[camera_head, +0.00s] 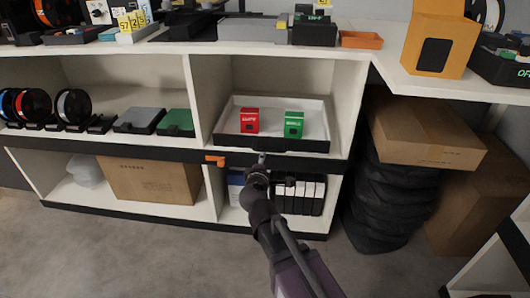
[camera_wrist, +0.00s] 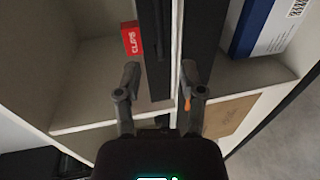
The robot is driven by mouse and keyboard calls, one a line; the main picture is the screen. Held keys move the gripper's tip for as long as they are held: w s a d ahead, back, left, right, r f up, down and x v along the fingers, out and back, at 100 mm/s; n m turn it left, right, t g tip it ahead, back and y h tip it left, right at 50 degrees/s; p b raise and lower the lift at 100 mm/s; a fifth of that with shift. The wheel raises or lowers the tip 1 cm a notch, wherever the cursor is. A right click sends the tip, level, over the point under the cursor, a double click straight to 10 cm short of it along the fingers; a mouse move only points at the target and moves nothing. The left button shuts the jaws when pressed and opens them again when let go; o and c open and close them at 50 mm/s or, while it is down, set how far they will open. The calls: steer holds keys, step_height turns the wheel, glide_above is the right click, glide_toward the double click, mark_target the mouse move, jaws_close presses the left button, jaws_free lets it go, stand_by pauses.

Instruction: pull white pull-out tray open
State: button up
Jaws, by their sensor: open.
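The white pull-out tray (camera_head: 271,126) sits in the upper middle compartment of the shelf, with a dark front strip. A red box (camera_head: 249,121) and a green box (camera_head: 293,125) stand in it. The red box also shows in the wrist view (camera_wrist: 131,38). My gripper (camera_head: 262,158) is at the dark front strip, near its middle. In the wrist view my gripper (camera_wrist: 160,72) is open, its two fingers apart on either side of the strip's edge. I cannot tell whether they touch it. The handle's exact shape is hard to make out.
An orange piece (camera_head: 215,160) sticks out from the shelf front left of my gripper. Black binders (camera_head: 300,195) stand in the compartment below. The floor before the shelf is clear.

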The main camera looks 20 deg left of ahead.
mark_target(266, 151)
steer(key=b+x, duration=0.1)
steer(key=x, duration=0.8)
steer(key=shift+b, duration=0.35)
steer(key=shift+c, duration=0.2)
